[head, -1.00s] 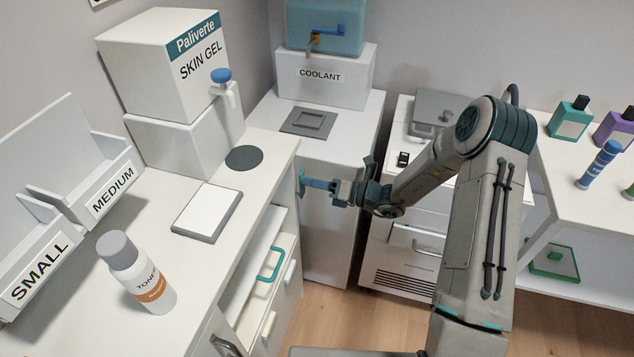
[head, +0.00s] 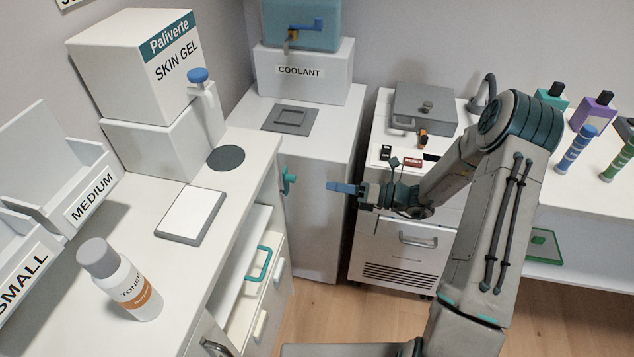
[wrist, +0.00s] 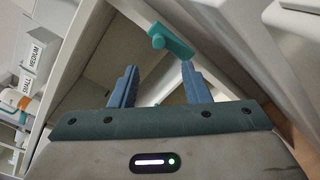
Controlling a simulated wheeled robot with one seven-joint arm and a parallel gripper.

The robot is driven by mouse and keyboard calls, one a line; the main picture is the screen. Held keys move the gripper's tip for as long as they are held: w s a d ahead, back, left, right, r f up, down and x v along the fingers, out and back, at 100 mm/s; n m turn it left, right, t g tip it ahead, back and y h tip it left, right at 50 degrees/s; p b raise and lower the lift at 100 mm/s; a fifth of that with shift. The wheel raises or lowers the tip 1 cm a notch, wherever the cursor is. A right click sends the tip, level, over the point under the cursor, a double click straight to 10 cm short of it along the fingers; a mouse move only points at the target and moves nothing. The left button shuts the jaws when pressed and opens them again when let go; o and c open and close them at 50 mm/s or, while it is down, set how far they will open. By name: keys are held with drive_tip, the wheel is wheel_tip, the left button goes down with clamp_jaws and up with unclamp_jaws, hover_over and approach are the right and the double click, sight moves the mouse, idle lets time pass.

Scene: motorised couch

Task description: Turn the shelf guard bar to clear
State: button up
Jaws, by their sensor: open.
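A small teal bar or lever (head: 288,180), likely the guard bar, stands out from the right end of the white counter unit, above its shelf opening. In the wrist view the same teal bar (wrist: 172,40) runs diagonally, with a blocky end nearest me. My gripper (head: 330,186) is to the right of it with a clear gap and points left toward it. In the wrist view my two blue fingers (wrist: 158,68) are spread apart with nothing between them. The teal bar lies just beyond the fingertips, not touching as far as I can tell.
A teal pull handle (head: 260,263) shows on a shelf or drawer below the counter. The counter holds a toner bottle (head: 120,280) and a skin gel dispenser (head: 135,65). The coolant cabinet (head: 325,225) stands behind my gripper, with a drawer unit (head: 400,255) to its right.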

drive_tip(key=shift+v, duration=1.5)
